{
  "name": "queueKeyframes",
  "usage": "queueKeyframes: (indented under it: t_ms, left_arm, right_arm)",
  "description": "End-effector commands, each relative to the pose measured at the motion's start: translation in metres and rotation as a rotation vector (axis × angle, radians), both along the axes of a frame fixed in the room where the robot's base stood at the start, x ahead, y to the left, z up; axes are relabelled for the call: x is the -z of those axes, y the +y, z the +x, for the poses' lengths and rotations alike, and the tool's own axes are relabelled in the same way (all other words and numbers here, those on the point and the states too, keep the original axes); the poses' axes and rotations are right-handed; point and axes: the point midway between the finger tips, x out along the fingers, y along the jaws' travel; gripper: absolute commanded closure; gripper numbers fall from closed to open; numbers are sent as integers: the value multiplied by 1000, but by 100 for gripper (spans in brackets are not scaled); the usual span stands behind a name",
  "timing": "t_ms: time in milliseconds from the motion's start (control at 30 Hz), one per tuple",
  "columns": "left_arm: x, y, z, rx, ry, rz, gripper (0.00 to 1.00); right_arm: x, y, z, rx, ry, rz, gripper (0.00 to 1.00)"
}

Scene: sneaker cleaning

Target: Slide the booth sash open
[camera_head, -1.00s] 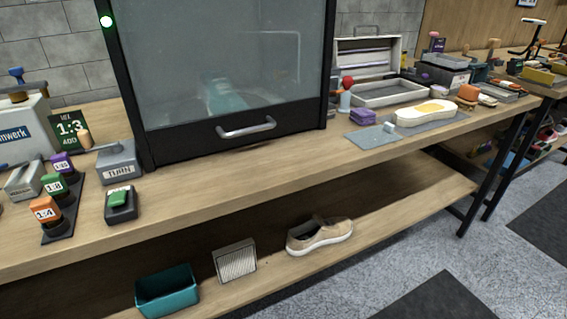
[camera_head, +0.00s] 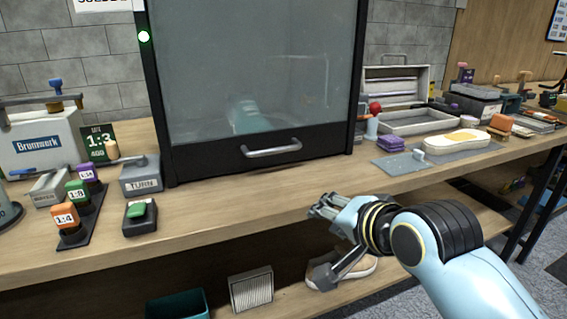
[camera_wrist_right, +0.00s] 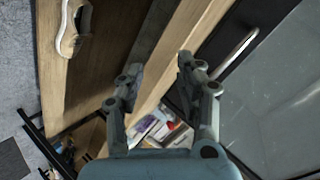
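The booth sash (camera_head: 255,75) is a large grey glass pane in a black frame, with a metal bar handle (camera_head: 271,148) along its bottom rail. The rail sits down at the bench top, so the sash stands shut. A teal object shows dimly behind the glass. My right gripper (camera_head: 322,207) is in front of the bench edge, below and to the right of the handle, and apart from it. In the right wrist view its two fingers (camera_wrist_right: 158,75) are spread with nothing between them, and the handle (camera_wrist_right: 236,52) lies beyond them at the upper right. My left gripper is not in view.
A TURN block (camera_head: 141,178) and a green button box (camera_head: 140,216) stand left of the booth. The bench front (camera_head: 240,215) is clear. A tan shoe (camera_head: 352,270) is on the lower shelf, partly behind my arm.

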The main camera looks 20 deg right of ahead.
Motion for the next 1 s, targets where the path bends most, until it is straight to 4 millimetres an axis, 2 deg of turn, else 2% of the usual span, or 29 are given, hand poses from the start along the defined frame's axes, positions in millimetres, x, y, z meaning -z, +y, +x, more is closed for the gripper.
queueKeyframes:
  t_ms: [33, 100, 200, 300, 467, 800, 1000]
  left_arm:
    - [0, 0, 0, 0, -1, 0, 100]
    - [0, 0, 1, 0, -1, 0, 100]
    - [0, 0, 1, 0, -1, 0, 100]
    - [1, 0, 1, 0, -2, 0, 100]
    - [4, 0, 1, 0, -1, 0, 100]
    - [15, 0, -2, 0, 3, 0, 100]
    - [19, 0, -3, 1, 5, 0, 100]
  right_arm:
    - [-16, 6, 23, 53, -76, 103, 64]
    - [-37, 11, 48, 117, -171, 249, 64]
    - [-60, 17, 73, 172, -267, 410, 64]
    - [-71, 20, 84, 194, -314, 492, 64]
    - [-69, 21, 102, 199, -324, 511, 64]
    - [-55, 23, 166, 199, -321, 508, 64]
    - [-50, 24, 186, 199, -320, 508, 64]
